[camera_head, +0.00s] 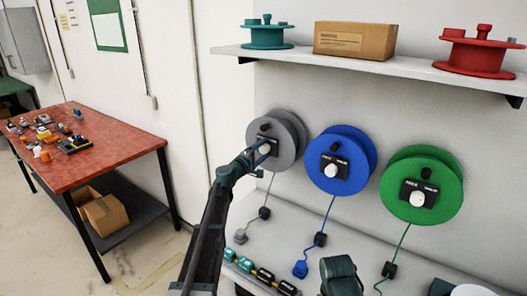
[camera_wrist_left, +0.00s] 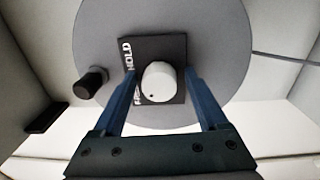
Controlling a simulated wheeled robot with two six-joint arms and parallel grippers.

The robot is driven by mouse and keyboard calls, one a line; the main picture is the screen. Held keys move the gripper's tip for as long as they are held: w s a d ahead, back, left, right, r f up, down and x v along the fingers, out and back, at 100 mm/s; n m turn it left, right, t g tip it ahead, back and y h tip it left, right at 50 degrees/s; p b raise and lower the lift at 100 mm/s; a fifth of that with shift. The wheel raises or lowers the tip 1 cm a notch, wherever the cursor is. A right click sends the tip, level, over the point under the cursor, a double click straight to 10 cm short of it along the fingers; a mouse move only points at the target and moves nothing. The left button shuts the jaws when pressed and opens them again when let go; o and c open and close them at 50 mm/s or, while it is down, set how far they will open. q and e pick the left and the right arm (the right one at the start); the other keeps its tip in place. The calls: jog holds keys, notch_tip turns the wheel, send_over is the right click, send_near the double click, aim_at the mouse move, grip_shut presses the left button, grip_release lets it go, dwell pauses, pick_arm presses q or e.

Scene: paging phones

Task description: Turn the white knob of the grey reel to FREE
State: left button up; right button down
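The grey reel (camera_head: 291,129) is mounted on the wall at the left of the reels, with a black plate and a white knob (camera_head: 265,149). In the left wrist view the knob (camera_wrist_left: 158,80) sits between the fingers of my left gripper (camera_wrist_left: 160,75), which is open, with a small gap on each side. A dark dot shows at the knob's lower left. HOLD reads at the plate's upper left; the label below it is partly hidden by a finger. In the head view my left gripper (camera_head: 259,150) partly covers the plate.
A blue reel (camera_head: 368,147) and a green reel (camera_head: 442,165) hang to the right. A shelf (camera_head: 340,62) runs above, and a red table (camera_head: 110,150) stands at left.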

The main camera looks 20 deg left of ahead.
pick_arm(q)
jog(key=v, duration=1.3)
jog(key=shift+s, duration=0.4)
jog(key=shift+a+f, duration=0.1)
jog(key=shift+a, duration=0.05)
